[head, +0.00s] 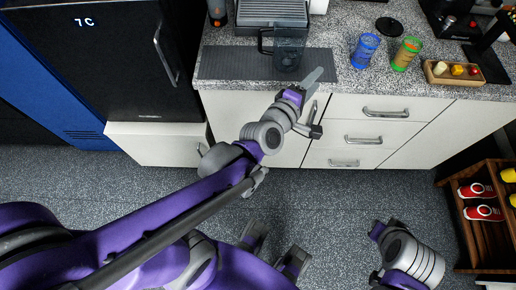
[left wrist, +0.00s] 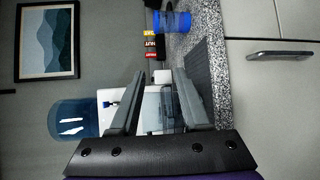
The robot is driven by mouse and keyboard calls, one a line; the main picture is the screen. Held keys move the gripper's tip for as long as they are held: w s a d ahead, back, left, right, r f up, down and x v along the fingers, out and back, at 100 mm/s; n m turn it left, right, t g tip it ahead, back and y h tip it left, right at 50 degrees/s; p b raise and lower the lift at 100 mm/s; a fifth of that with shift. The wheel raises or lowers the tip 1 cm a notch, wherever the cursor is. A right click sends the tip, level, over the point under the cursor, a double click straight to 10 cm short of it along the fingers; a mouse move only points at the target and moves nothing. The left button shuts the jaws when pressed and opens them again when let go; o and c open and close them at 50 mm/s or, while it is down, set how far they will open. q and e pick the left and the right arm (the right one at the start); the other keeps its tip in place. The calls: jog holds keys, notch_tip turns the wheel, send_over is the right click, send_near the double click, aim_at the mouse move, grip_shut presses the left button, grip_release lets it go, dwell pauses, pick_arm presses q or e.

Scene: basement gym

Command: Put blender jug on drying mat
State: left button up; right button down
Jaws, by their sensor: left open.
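The blender jug (head: 290,46) is a dark see-through jug with its handle on the left. It appears upright on the right part of the drying mat (head: 225,64), a dark grey ribbed mat on the counter. My left gripper (head: 318,88) is open at the counter's front edge, just in front and right of the jug, not closed on it. In the left wrist view, the see-through jug (left wrist: 169,108) shows between the spread fingers, and the mat (left wrist: 199,66) lies beside them. My right arm's end (head: 385,240) is low at the right, away from the counter; its fingers are unclear.
A blue cup (head: 365,49) and a green-orange cup (head: 406,53) stand right of the mat. A wooden tray (head: 438,80) with small items is farther right. A grey appliance (head: 271,12) stands behind the jug. Drawers and handles lie below the counter edge.

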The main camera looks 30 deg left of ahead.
pick_arm(q)
jog(key=s+a+f+m+g, duration=0.2)
jog(key=s+f+m+g, duration=0.3)
jog(key=s+m, duration=0.4)
jog(key=s+a+f+m+g+y, duration=0.1)
jog(key=s+a+f+m+g, duration=0.1)
jog(key=s+f+m+g, duration=0.4)
jog(key=s+f+m, duration=0.1)
jog(key=s+m, duration=0.2)
jog(key=s, duration=0.1)
jog(key=shift+s+f, duration=0.15)
jog(key=shift+f, duration=0.25)
jog(key=r+p, duration=0.1)
jog(key=w+r+p, duration=0.1)
jog(key=r+p, duration=0.1)
jog(key=shift+r, duration=0.2)
jog(key=shift+s, duration=0.1)
